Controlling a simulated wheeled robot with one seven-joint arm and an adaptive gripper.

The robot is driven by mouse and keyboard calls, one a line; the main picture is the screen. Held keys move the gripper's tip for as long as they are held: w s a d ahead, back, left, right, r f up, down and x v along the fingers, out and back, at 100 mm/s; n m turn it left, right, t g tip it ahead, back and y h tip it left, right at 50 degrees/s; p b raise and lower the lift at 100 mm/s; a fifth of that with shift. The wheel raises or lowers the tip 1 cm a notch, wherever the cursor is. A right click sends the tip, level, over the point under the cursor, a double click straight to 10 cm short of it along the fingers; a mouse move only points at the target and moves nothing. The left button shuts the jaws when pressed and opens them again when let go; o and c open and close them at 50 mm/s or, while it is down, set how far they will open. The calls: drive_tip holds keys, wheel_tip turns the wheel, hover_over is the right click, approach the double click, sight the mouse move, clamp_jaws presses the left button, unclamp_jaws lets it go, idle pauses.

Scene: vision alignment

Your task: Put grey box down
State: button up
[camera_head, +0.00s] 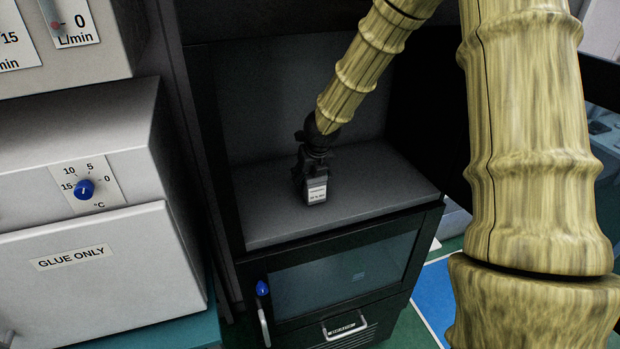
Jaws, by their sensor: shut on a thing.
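The grey box (317,191) is small, with a white printed label on its front. It is inside the open bay of a dark cabinet, at or just above the grey shelf (270,228); I cannot tell whether it touches. My gripper (313,174) is black, reaches in from the upper right and is shut on the grey box from above. The fingers are dark and partly hidden against the box. The box looks about upright.
The dark cabinet's side post (205,150) stands close on the left. Below the shelf are a glass window (345,275), a blue knob (262,288) and handles. A white "GLUE ONLY" unit (90,275) stands at left. The shelf is clear on both sides of the box.

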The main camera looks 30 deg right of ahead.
drive_tip(key=shift+f, duration=0.2)
drive_tip(key=o, duration=1.2)
drive_tip(key=shift+r, duration=0.15)
drive_tip(key=shift+b+v, duration=0.5)
drive_tip(key=shift+v, duration=5.4)
drive_tip(key=shift+s, duration=0.15)
